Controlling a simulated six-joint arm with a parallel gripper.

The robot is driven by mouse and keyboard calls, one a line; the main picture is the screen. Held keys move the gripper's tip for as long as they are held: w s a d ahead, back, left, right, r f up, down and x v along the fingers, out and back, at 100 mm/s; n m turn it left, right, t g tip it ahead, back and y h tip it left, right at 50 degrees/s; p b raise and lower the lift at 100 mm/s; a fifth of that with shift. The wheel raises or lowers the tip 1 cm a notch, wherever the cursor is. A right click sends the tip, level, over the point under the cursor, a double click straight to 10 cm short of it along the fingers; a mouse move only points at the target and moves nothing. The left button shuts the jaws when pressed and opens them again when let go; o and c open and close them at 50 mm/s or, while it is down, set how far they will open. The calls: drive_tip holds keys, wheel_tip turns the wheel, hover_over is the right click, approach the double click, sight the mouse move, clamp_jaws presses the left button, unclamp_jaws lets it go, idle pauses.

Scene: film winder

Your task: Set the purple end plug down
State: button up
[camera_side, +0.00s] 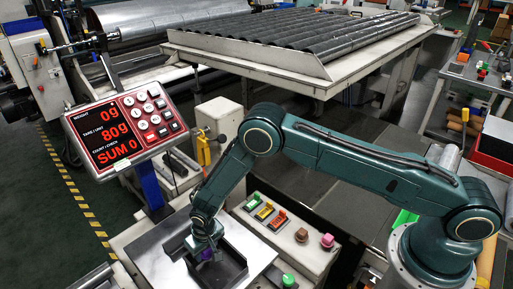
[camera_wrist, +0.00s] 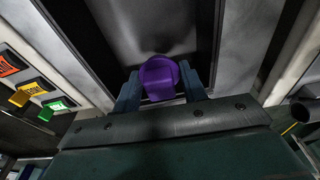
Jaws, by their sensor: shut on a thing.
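The purple end plug (camera_wrist: 159,78) sits between the two fingers of my gripper (camera_wrist: 161,88) in the wrist view, and the gripper is shut on it. In the side view the plug (camera_side: 206,254) is a small purple patch under my gripper (camera_side: 204,250), mostly hidden by the fingers. The gripper points down over a dark, walled tray (camera_side: 233,270) on the metal plate of the scale. I cannot tell whether the plug touches the tray floor.
The red scale display (camera_side: 118,130) reads 0g, 80g and SUM 0. A panel with green, yellow and red switches (camera_side: 265,212) stands right of the tray. A green knob (camera_side: 288,281) and a pink knob (camera_side: 327,240) stick up nearby.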

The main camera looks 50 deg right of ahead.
sight(207, 256)
drive_tip(key=shift+f, duration=1.6)
drive_tip(key=shift+f, duration=0.15)
drive_tip(key=o, duration=0.9)
drive_tip(key=shift+o, duration=0.2)
drive_tip(key=shift+s+r, duration=0.3)
drive_tip(key=shift+r, duration=1.75)
drive_tip(key=shift+s+r, duration=0.3)
drive_tip(key=shift+r, duration=1.7)
drive_tip(key=shift+s+r, duration=0.3)
drive_tip(key=shift+r, duration=1.75)
